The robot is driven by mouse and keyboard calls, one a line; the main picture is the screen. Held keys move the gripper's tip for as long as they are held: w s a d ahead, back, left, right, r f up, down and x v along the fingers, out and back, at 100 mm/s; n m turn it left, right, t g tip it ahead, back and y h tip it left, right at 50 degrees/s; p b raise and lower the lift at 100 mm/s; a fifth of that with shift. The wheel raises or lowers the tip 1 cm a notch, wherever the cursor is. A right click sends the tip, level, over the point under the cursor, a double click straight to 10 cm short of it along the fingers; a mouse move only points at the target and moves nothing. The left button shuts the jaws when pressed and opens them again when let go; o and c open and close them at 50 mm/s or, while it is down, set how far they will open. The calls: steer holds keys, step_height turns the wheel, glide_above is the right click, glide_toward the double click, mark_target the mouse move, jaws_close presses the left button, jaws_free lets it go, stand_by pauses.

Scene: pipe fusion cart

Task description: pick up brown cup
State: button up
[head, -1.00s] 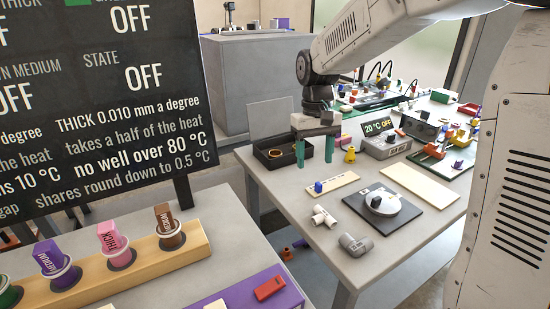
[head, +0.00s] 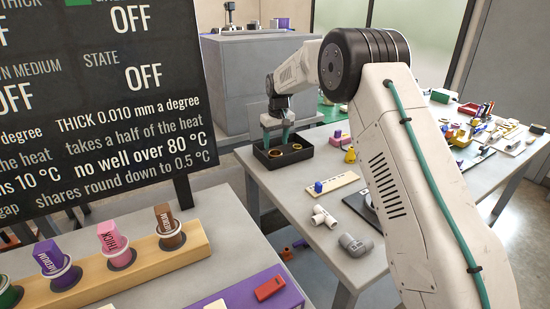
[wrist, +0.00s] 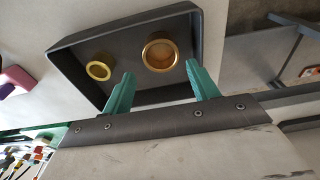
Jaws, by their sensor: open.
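The brown cup (head: 172,241) stands at the right end of a wooden rack (head: 130,269) on the near left table in the head view. It has a pale rim, and a brown tag marked MEDIUM stands up in it. My gripper (head: 276,143) is far from it, at the back left corner of the other table, over a black tray (head: 258,161). In the wrist view its green fingers (wrist: 160,70) are apart with nothing between them. The brown cup does not show in the wrist view.
The rack also holds a pink cup (head: 119,258), a purple cup (head: 62,276) and a green one. Two brass rings lie in the black tray. A dark sign board (head: 110,90) stands behind the rack. A red block (head: 270,288) lies on a purple plate.

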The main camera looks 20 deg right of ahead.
mark_target(275, 152)
step_height(275, 152, down, 5)
steer(key=shift+a+f, duration=0.15)
steer(key=c, duration=0.8)
